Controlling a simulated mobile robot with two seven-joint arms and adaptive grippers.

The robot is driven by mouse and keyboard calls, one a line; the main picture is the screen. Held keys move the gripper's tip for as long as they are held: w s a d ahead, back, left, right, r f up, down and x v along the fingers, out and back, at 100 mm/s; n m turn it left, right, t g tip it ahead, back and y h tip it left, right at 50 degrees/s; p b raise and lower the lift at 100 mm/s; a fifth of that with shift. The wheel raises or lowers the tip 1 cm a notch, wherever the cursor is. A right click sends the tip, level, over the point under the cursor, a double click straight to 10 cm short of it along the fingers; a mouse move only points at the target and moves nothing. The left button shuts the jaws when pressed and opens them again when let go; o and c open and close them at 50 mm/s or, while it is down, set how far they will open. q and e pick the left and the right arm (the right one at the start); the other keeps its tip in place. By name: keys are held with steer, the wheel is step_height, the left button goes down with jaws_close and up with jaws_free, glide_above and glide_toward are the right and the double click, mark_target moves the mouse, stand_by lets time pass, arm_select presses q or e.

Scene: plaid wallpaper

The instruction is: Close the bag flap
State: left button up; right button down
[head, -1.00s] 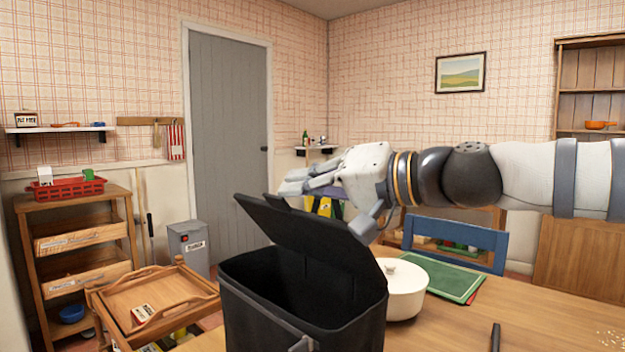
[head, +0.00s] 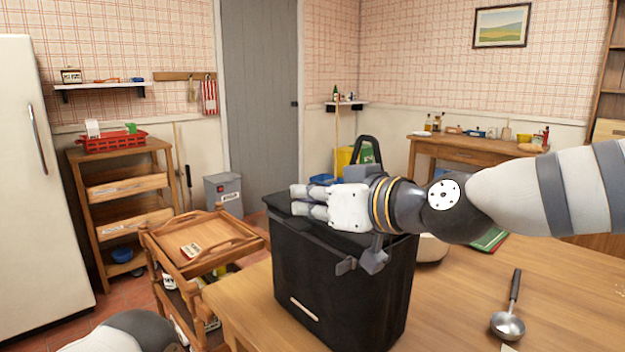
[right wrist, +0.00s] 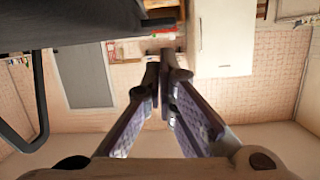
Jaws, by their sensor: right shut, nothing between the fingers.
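The black bag (head: 345,285) stands upright on the wooden table. Its flap (head: 283,208) lies down over the top opening, and a black loop handle (head: 367,146) rises at the back. My right gripper (head: 300,202) is shut and empty, lying across the top of the flap, at or very near touching it. It hides much of the flap, so I cannot tell whether the flap is fully flush. In the right wrist view the closed fingers (right wrist: 164,75) show with nothing between them, and the dark bag (right wrist: 110,32) is at upper left. My left gripper is not in view.
A ladle (head: 509,318) lies on the table (head: 450,310) at right. A pale round pot (head: 431,248) and a green board (head: 490,239) are partly hidden behind my arm. A wooden trolley (head: 200,235) stands left of the table.

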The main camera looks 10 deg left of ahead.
steer(key=shift+s+a+f, duration=0.1)
steer(key=shift+s+f, duration=0.05)
steer(key=shift+f, duration=0.6)
